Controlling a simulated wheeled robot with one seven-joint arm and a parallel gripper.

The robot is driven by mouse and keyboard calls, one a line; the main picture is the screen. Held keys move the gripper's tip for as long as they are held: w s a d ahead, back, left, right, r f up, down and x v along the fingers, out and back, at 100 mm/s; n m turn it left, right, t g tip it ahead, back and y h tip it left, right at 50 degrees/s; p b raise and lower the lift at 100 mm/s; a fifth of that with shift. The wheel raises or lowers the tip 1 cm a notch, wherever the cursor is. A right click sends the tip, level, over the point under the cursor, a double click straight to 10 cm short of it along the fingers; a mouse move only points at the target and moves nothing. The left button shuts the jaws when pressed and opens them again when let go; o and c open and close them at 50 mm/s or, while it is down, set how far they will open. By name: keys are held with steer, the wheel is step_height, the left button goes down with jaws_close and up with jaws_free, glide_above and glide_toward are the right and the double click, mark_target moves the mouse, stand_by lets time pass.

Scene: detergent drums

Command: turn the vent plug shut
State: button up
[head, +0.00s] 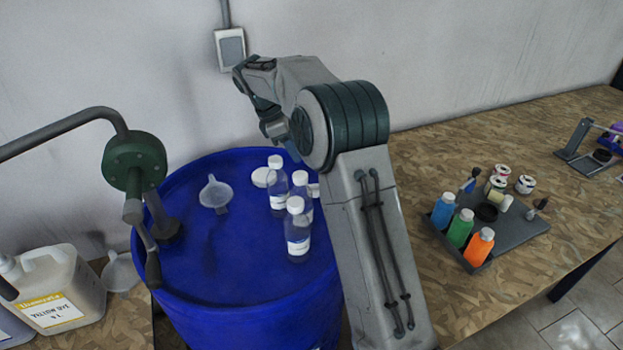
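The blue drum (190,255) stands in the middle of the head view with its lid showing. A white round cap (261,177) sits on the lid towards the back. A second pale piece (314,190) shows beside the bottles, partly covered by my arm. I cannot tell which of these is the vent plug, or whether it is shut. My arm bends over the drum's back right part. The wrist end of my gripper (280,132) hangs down above the back of the lid; its fingertips are hidden or too small to make out.
Several clear bottles with white caps (298,230) stand on the lid. A funnel (215,193) and a green hand pump (135,165) are at its left. A jug (55,295) stands left. The right bench holds a tray of coloured bottles (505,235).

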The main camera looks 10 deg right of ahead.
steer(key=x, duration=1.2)
steer(key=shift+p, duration=0.35)
jaws_close()
